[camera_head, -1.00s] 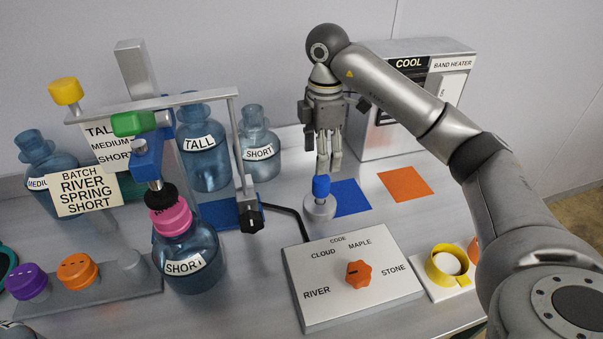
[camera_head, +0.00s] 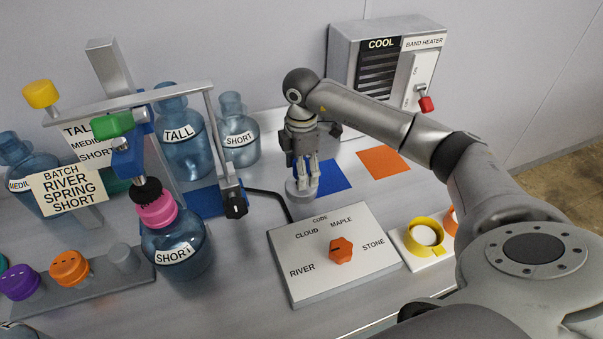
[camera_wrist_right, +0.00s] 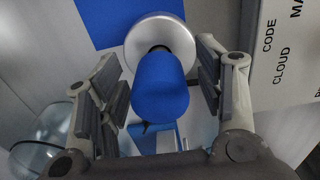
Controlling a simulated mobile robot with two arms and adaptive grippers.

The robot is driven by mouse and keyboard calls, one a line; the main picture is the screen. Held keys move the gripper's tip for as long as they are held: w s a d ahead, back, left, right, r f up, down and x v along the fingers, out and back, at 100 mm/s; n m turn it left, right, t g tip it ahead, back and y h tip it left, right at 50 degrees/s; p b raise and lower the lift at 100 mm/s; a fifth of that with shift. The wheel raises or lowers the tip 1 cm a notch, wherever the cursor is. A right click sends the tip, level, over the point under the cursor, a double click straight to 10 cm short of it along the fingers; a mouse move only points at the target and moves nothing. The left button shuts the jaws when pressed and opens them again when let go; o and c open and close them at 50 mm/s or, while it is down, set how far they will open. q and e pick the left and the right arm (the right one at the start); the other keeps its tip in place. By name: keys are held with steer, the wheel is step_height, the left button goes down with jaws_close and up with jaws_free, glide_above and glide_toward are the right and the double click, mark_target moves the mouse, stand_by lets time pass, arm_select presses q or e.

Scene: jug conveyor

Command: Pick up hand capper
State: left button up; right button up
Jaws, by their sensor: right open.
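The hand capper has a blue grip and a round silver base. In the right wrist view the hand capper (camera_wrist_right: 160,88) is between the two fingers, with a visible gap on each side. My right gripper (camera_head: 307,175) points down over it and is open around the grip. It also shows in the right wrist view (camera_wrist_right: 163,75). My left gripper is not in view.
A code box (camera_head: 330,280) with an orange knob stands just in front of the capper. A capping stand (camera_head: 222,130) and a bottle with a pink cap (camera_head: 157,206) are to the left. The band heater (camera_head: 390,65) stands behind. A yellow ring (camera_head: 426,233) is at right.

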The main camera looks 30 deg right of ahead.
steer(key=shift+f, duration=0.1)
steer(key=shift+c, duration=0.4)
steer(key=c, duration=1.1)
steer(key=shift+w, duration=0.1)
steer(key=shift+c, duration=0.2)
